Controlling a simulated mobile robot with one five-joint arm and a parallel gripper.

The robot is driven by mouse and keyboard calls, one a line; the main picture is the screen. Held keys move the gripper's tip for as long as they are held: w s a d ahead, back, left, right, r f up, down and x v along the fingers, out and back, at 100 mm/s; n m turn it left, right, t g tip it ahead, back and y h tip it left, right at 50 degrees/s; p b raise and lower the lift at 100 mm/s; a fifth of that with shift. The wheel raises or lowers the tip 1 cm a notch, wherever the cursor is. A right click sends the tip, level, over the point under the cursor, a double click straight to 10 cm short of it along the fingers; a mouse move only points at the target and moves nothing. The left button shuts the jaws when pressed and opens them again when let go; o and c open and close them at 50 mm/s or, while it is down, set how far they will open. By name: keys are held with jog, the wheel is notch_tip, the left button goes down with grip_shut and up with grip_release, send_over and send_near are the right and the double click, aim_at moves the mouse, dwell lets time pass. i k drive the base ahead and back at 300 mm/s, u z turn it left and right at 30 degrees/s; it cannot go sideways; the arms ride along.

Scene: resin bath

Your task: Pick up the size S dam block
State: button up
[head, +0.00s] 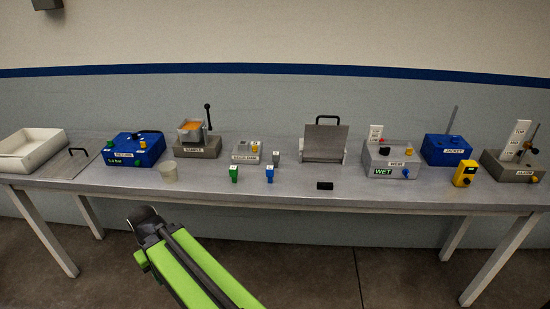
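Three small upright blocks stand near the middle of the table: a green block (234,174), a blue block (269,175) and a grey block (276,157) just behind the blue one. They have small pale labels on top, too small to read, so I cannot tell which is size S. They stand apart from each other, in front of and beside a grey box (244,158) with a label and a yellow knob. My green and black arm shows at the bottom, short of the table.
A black piece (324,186) and a hinged metal plate (325,143) are to the right. A white tray (30,152) is far left. The table's (205,184) front strip is mostly clear.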

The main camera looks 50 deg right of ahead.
aim_at(276, 156)
jog(key=i, duration=0.95)
